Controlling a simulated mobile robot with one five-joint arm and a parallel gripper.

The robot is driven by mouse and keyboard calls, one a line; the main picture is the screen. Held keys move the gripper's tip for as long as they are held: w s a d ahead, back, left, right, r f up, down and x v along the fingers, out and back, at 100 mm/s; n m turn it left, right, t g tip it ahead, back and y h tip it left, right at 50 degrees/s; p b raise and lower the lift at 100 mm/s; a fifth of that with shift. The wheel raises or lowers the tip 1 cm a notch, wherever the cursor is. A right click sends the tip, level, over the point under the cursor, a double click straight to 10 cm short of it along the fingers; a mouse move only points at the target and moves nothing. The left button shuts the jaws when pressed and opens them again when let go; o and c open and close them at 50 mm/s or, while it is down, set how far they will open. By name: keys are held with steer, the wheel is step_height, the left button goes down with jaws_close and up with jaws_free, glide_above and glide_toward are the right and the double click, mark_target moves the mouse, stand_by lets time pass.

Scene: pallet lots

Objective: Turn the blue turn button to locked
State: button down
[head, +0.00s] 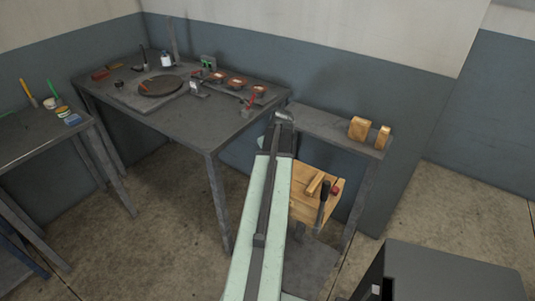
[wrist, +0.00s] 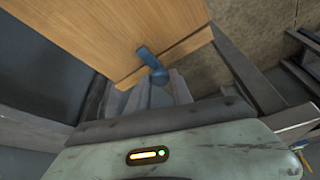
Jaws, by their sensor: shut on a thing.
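The blue turn button (wrist: 146,54) shows in the wrist view near the lower edge of a light wooden panel (wrist: 110,35). It has a short bar and a rounded end toward me, and lies slanted in the picture. My gripper (wrist: 160,83) has its grey fingers shut at the rounded end of the button; the fingers hide part of it. In the head view my arm reaches forward toward the grey shelf, and the button cannot be seen there.
A grey table (head: 200,125) with tools and small parts stands at left. A grey shelf (head: 325,127) carries wooden blocks (head: 359,128). Below it is a wooden box (head: 304,207) with a dark-handled tool (head: 322,205). A dark cabinet (head: 450,275) stands at lower right.

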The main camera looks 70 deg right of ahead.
steer(key=shift+s+d, duration=0.1)
steer(key=shift+s, duration=0.05)
steer(key=c, duration=1.1)
jaws_free()
steer(key=shift+c, duration=0.2)
steer(key=shift+r, duration=0.15)
steer(key=p+v, duration=0.7)
steer(key=shift+r, duration=0.25)
steer(key=shift+s, duration=0.1)
